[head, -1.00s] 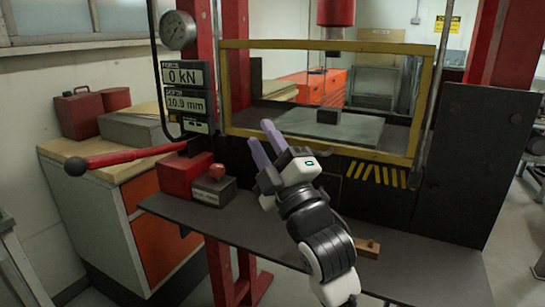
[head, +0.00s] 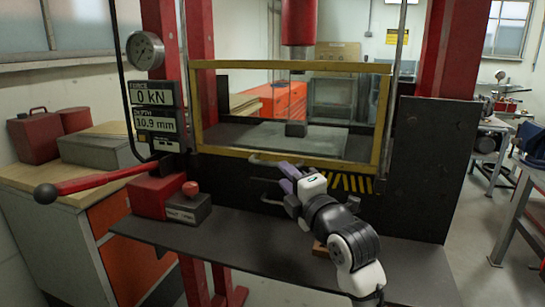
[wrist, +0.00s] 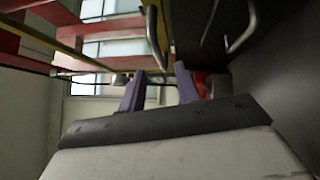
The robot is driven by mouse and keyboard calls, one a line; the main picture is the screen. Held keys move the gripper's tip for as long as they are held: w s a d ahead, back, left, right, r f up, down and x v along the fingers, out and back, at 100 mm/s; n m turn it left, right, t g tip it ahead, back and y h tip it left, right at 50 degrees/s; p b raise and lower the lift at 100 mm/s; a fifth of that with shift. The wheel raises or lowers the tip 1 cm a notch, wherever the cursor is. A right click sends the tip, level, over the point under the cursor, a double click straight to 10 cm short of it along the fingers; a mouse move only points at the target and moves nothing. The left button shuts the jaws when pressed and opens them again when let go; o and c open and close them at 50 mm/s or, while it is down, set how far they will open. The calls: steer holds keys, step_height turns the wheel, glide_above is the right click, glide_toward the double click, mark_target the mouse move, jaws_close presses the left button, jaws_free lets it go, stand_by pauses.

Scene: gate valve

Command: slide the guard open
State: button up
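The guard (head: 197,120) is a clear panel in a yellow frame across the front of the red press, with its lower edge down at the bed. A thin grey bar handle (head: 262,160) is at its lower edge, partly hidden by my gripper. My gripper (head: 281,178) is just below that edge, its purple fingers pointing up and left. Whether anything touches is unclear.
A second bent bar (head: 272,201) sits lower on the dark front. A red-knobbed box (head: 188,205) stands left on the grey shelf (head: 240,240), and a red lever (head: 95,183) sticks out left. A wooden block (head: 320,249) lies below my arm.

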mark_target(275, 165)
steer(key=p+x, duration=0.2)
steer(key=x, duration=0.5)
steer(key=shift+s, duration=0.1)
jaws_close()
